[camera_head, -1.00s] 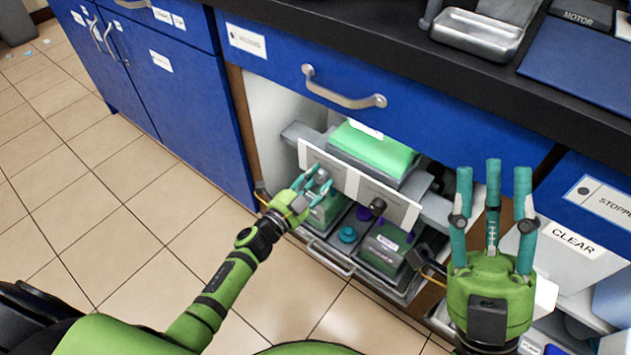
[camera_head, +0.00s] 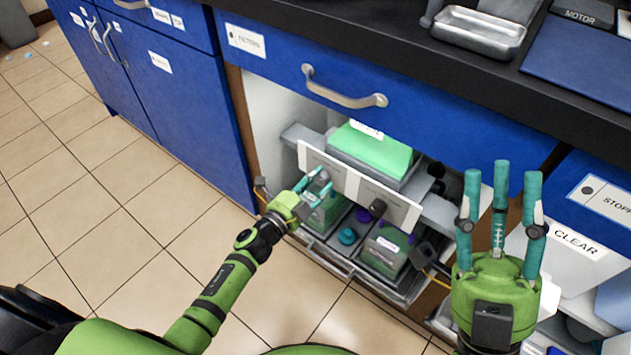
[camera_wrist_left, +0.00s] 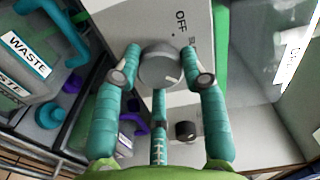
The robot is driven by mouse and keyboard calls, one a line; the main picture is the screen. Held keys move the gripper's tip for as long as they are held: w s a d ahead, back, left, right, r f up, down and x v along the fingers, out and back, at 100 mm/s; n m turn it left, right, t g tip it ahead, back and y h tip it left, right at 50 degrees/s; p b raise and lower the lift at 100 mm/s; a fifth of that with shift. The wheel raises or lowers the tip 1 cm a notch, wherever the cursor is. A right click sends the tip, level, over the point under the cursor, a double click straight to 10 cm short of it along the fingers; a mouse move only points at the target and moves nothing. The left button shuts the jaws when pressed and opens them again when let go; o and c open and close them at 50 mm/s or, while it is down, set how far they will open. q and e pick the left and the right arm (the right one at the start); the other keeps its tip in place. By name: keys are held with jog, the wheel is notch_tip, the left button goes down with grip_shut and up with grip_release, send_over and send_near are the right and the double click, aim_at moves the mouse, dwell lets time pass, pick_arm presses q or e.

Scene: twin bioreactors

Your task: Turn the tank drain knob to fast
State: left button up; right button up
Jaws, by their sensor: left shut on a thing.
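A white panel (camera_head: 343,180) with two dark knobs is mounted in the open cabinet bay. My left gripper (camera_head: 318,180) is at the panel's left knob. In the left wrist view, my left gripper (camera_wrist_left: 160,78) is shut on this round grey knob (camera_wrist_left: 159,67), with its fingers on either side. A light mark shows on the knob. "OFF" is printed beside it, with smaller text I cannot read. The other knob (camera_head: 377,207) is free and also shows in the left wrist view (camera_wrist_left: 186,131). My right gripper (camera_head: 502,185) is open and empty, fingers pointing up.
Below the panel, a pulled-out tray (camera_head: 327,259) holds containers with teal and purple fittings. In the left wrist view, a container (camera_wrist_left: 30,55) is labelled "WASTE". A green-topped box (camera_head: 370,148) sits behind the panel. A blue drawer (camera_head: 440,105) is above.

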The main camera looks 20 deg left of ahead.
pick_arm(q)
jog(key=o, duration=1.1)
jog(key=shift+d+r, duration=0.25)
jog(key=shift+d, duration=0.1)
jog(key=shift+o, duration=0.2)
jog(key=shift+a+f, duration=0.15)
jog(key=shift+s+a, duration=0.1)
jog(key=shift+s, duration=0.15)
jog(key=v, duration=1.1)
jog(key=shift+s, duration=0.25)
